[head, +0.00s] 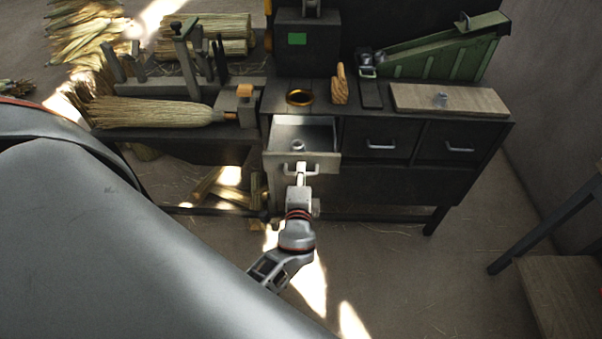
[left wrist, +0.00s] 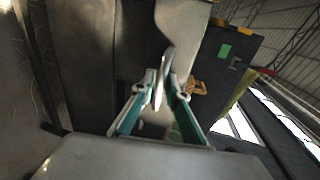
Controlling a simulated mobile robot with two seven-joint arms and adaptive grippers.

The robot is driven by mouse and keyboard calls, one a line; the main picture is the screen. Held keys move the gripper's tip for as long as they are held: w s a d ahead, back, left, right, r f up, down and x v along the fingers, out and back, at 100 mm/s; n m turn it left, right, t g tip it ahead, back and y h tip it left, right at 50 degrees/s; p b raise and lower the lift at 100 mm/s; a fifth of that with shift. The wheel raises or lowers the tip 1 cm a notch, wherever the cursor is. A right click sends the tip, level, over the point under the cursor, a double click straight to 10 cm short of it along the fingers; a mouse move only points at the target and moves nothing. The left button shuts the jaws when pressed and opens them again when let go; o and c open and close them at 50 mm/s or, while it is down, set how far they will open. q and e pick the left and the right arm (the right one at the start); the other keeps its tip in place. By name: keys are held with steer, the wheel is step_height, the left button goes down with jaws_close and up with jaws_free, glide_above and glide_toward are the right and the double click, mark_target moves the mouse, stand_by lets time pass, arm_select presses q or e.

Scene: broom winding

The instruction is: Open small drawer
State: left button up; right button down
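The small drawer (head: 328,163) at the left of the dark workbench is pulled out, and its light inside shows with a small ring-like part (head: 298,145) in it. Its metal handle (head: 314,169) is on the front face. My left gripper (head: 300,172) is at the handle, coming from the front. In the left wrist view, the two teal-padded fingers (left wrist: 161,88) close in on both sides of the handle (left wrist: 160,82), and they appear shut on it. My right gripper is not in view.
Two more drawers (head: 378,146) to the right are shut. On the bench top are an orange ring (head: 299,97), a wooden piece (head: 340,84) and a board (head: 449,99). A broom (head: 150,112) lies on the left bench. A wooden stool (head: 562,290) stands at right. Floor in front is clear.

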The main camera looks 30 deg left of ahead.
arm_select(q)
steer(key=v, duration=0.7)
steer(key=shift+s, duration=0.25)
steer(key=shift+r, duration=0.1)
steer(key=s+d+f+n+g+h, duration=0.2)
steer(key=s+d+f+n+h, duration=0.5)
steer(key=s+d+f+h, duration=0.3)
steer(key=s+f+h, duration=0.1)
steer(key=s+f, duration=0.2)
steer(key=shift+s+g, duration=0.25)
steer(key=shift+g, duration=0.15)
